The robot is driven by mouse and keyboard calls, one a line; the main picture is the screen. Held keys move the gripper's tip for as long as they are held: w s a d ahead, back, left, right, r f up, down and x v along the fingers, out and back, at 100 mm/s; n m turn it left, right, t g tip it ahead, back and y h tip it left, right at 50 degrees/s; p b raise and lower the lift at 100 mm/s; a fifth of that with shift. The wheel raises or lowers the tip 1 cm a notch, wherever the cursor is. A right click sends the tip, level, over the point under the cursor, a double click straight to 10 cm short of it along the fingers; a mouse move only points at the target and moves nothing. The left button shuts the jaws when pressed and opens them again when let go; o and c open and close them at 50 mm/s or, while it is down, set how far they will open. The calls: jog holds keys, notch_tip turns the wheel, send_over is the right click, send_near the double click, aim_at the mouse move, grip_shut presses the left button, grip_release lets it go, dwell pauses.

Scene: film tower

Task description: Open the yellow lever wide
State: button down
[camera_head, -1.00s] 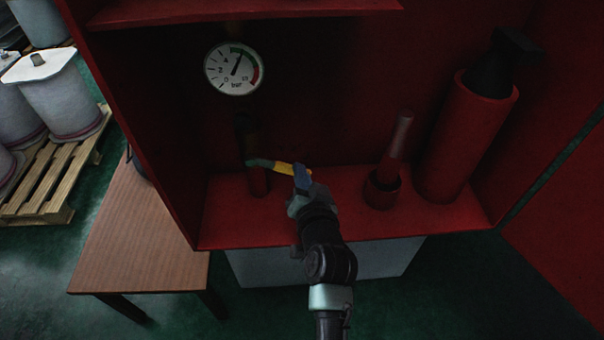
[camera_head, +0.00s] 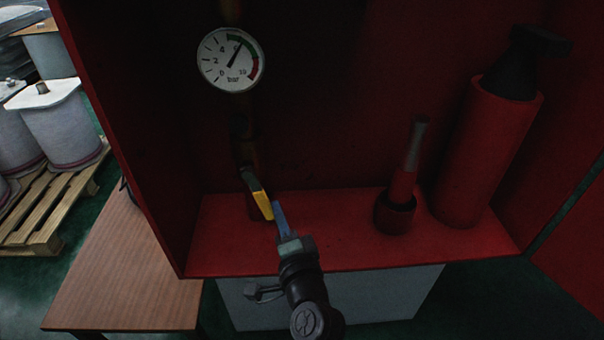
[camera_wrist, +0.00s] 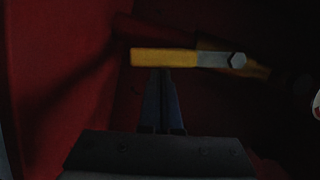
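The yellow lever (camera_head: 263,205) has a yellow sleeve on a grey metal arm. It is mounted on a dark vertical pipe (camera_head: 246,146) under the gauge and points down and to the right in the head view. In the wrist view the yellow sleeve (camera_wrist: 164,58) lies crosswise, with a hex bolt at its right end. My gripper (camera_head: 275,206) has blue fingers close to the right side of the sleeve's end. In the wrist view my gripper (camera_wrist: 161,72) has its fingers together, tips at the sleeve's edge, with nothing between them. I cannot tell whether they touch it.
A round pressure gauge (camera_head: 231,59) hangs above the lever. On the red cabinet shelf (camera_head: 335,236) stand a hose nozzle (camera_head: 405,180) in a red holder and a large red cylinder (camera_head: 487,150) with a black top. A wooden table (camera_head: 125,265) is at left.

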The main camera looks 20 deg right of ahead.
jog(key=shift+w+a+f+m, duration=0.15)
jog(key=shift+a+f+m, duration=0.1)
jog(key=shift+a+m, duration=0.25)
jog(key=shift+a, duration=0.1)
jog(key=shift+r, duration=0.1)
